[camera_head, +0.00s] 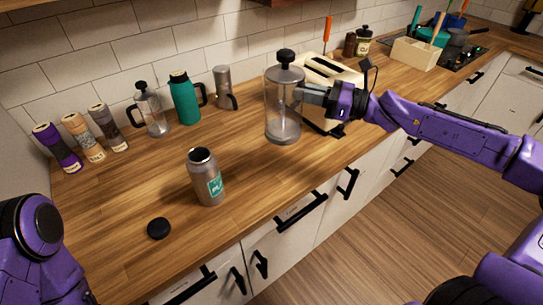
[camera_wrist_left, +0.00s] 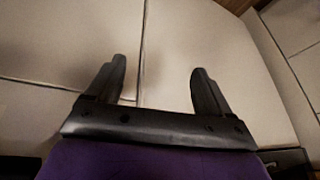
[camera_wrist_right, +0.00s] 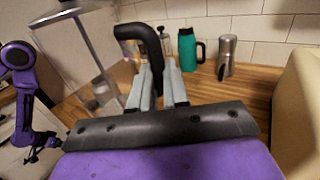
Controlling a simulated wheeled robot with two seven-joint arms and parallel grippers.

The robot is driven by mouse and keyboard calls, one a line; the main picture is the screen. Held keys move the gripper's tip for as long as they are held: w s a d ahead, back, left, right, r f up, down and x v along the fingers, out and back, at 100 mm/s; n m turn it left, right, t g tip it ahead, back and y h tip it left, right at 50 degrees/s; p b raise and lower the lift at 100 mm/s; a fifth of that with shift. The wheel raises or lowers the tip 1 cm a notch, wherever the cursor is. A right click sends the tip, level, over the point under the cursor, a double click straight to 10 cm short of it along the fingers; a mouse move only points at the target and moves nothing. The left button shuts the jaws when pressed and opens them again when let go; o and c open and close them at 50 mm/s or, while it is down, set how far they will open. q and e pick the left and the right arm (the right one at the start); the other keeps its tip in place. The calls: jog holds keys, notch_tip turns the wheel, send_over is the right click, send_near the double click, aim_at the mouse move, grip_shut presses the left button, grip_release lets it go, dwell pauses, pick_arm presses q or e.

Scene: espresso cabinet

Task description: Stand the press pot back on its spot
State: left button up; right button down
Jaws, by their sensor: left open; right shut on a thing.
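The press pot (camera_head: 284,108), a tall clear cylinder with a black-knobbed lid, is upright in the head view and appears raised above the counter. My right gripper (camera_head: 308,93) is shut on its black handle. In the right wrist view the right gripper (camera_wrist_right: 160,80) has its fingers on the handle (camera_wrist_right: 135,32), with the pot's clear body (camera_wrist_right: 92,55) to the left. My left gripper (camera_wrist_left: 156,85) is open and empty before pale cabinet fronts in the left wrist view. Its fingers do not show in the head view. No marked spot is clearly visible.
A smaller press pot (camera_head: 153,113), green flask (camera_head: 185,98) and moka pot (camera_head: 224,88) line the wall. A steel bottle (camera_head: 206,178) and black cap (camera_head: 158,228) stand nearer the front. A cream toaster (camera_head: 330,72) is behind my right gripper. Mid-counter (camera_head: 150,165) is clear.

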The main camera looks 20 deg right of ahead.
aim_at(299, 131)
jog(key=shift+n+g+y, duration=0.4)
jog(key=shift+n+g, duration=0.1)
jog(key=s+a+f, duration=0.1)
jog(key=s+a, duration=0.1)
jog(key=s+a+f, duration=0.1)
jog(key=s+a, duration=0.1)
jog(key=s+a+f, duration=0.2)
jog(key=shift+s+a, duration=0.2)
jog(key=shift+s, duration=0.05)
jog(key=shift+w+f, duration=0.25)
jog(key=shift+f, duration=0.05)
jog(key=w, duration=0.1)
jog(key=w+d+f+b, duration=0.1)
jog(key=w+f+b, duration=0.1)
jog(key=shift+d, duration=0.25)
jog(key=w+d+f, duration=0.1)
jog(key=w+f, duration=0.2)
jog(key=w+d+f+p, duration=0.1)
jog(key=w+f, duration=0.2)
jog(key=w+d+f, duration=0.2)
jog(key=w+f, duration=0.2)
jog(key=shift+p, duration=0.35)
jog(key=shift+f, duration=0.25)
pick_arm(q)
jog(key=shift+r, duration=0.15)
pick_arm(e)
jog(key=shift+s, duration=0.1)
jog(key=shift+f, duration=0.1)
